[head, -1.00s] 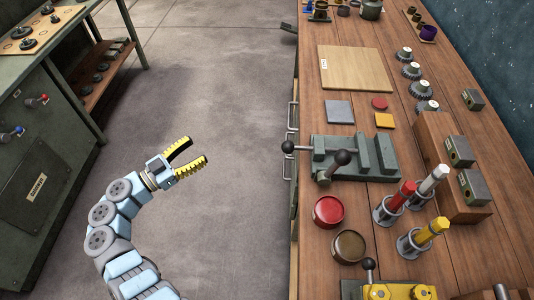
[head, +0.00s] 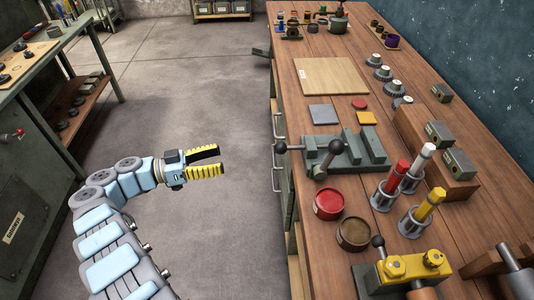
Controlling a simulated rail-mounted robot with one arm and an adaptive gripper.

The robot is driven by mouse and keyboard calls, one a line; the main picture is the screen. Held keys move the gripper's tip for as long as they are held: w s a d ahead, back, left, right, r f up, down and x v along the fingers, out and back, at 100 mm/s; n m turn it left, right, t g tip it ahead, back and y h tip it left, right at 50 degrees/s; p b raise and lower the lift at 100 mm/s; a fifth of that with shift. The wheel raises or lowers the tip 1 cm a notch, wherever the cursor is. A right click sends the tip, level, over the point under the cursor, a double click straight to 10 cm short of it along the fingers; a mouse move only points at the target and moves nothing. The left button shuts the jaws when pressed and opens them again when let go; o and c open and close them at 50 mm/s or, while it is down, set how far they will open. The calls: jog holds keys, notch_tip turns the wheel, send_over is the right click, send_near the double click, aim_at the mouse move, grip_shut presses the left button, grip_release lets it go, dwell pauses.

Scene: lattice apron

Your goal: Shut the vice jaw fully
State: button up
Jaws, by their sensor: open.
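The grey-green vice (head: 342,150) sits at the left edge of the wooden workbench. Its handle with dark ball ends (head: 308,148) sticks out over the bench edge and toward the near side. A gap shows between the vice's jaws. My gripper (head: 221,161) is open and empty, with black and yellow fingers pointing right. It is over the floor, left of the bench and the vice handle, and touches neither.
On the workbench (head: 335,270), red (head: 329,203) and brown (head: 353,232) round tins stand just nearer than the vice. Upright markers in holders (head: 391,185) stand to its right. A yellow-topped fixture (head: 405,268) is at the near end. The floor (head: 190,90) between the benches is clear.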

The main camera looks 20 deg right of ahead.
aim_at(282, 148)
jog(key=d+p, duration=0.3)
jog(key=d, duration=0.3)
jog(key=s+d+p, duration=0.1)
jog(key=d+p, duration=0.3)
jog(key=d, duration=0.1)
jog(key=d+p, duration=0.3)
jog(key=d, duration=0.3)
jog(key=shift+s+d, duration=0.15)
jog(key=shift+d, duration=0.15)
grip_shut()
jog(key=shift+d, duration=0.1)
